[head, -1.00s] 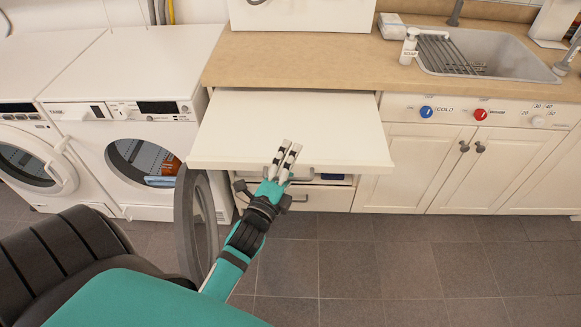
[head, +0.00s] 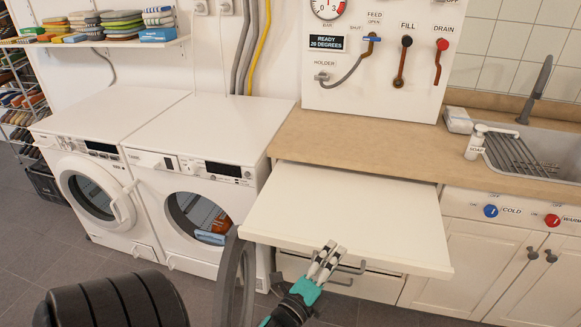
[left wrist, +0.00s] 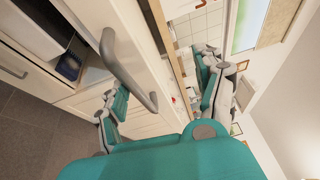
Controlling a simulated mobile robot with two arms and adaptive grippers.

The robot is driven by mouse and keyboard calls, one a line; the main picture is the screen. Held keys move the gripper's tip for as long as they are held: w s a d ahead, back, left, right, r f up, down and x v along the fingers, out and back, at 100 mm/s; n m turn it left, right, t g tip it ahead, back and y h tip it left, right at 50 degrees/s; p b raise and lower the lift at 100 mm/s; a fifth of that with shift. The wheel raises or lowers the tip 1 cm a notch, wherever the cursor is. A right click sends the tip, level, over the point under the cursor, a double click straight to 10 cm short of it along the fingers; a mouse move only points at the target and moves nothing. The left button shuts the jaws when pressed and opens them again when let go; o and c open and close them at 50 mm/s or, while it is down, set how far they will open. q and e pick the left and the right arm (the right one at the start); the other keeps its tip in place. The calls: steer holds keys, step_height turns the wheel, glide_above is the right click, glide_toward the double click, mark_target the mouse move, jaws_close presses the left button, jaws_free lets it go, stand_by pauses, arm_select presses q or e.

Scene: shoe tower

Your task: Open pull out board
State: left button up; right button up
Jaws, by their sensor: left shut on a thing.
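The white pull-out board (head: 345,215) sticks out from under the beige counter in the head view, with its top bare. A grey bar handle (head: 352,269) shows just below its front edge. My left gripper (head: 325,258) is at the front edge, its pale fingers overlapping the edge in the picture, and is shut on the handle. In the left wrist view the handle (left wrist: 128,72) lies between the left gripper's teal and grey fingers (left wrist: 165,95); the exact contact is hard to see. My right gripper is not in view.
Drawers with a grey handle (head: 330,279) sit under the board. A washing machine (head: 200,205) with its round door (head: 236,280) swung open stands close left of the board. Sink cabinets (head: 455,270) stand to the right. The tiled floor in front is partly hidden by my arm.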

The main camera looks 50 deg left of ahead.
arm_select(q)
steer(key=shift+o, duration=0.3)
steer(key=shift+s+d+r, duration=0.1)
steer(key=shift+s+r, duration=0.55)
steer(key=shift+s, duration=0.05)
steer(key=shift+s+d+f, duration=0.1)
steer(key=shift+s+d, duration=0.05)
steer(key=shift+s, duration=0.45)
steer(key=shift+c, duration=1.4)
steer(key=s+d+f, duration=0.1)
steer(key=s, duration=0.6)
steer(key=s+d+f+b, duration=0.1)
steer(key=s, duration=0.5)
steer(key=shift+s+d+f, duration=0.3)
steer(key=shift+s, duration=0.05)
steer(key=shift+w, duration=0.1)
